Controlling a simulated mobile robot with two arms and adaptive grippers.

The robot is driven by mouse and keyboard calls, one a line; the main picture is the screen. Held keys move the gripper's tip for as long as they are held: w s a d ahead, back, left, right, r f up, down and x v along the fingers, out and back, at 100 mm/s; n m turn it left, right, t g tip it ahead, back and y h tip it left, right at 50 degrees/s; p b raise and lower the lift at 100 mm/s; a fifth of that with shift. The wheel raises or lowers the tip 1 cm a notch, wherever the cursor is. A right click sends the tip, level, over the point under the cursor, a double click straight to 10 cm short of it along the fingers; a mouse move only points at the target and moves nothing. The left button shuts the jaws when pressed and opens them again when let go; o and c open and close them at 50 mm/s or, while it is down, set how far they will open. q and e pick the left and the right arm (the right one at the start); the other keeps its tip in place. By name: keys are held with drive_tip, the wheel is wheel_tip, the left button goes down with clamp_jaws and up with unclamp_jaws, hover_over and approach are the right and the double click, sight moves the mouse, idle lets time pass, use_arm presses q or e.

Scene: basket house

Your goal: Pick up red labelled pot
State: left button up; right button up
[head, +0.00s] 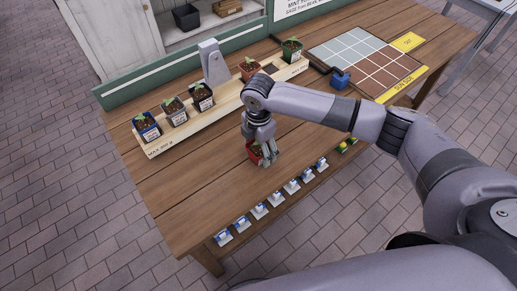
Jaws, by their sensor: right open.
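A small red pot (254,152) stands on the wooden table in front of the plank tray. My right gripper (266,158) points down right at it, its fingers open and partly covering it. I cannot tell whether the fingers touch the pot, and its label is hidden. Another reddish pot (250,68) with a seedling stands on the plank tray. My left gripper is not in view.
Several small blue-white tags (258,210) line the front edge. A blue object (341,79) stands beside a grid mat (362,48). The table's front left is clear.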

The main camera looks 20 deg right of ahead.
drive_tip(key=shift+f, duration=0.55)
drive_tip(key=shift+r, duration=0.1)
drive_tip(key=c, duration=1.7)
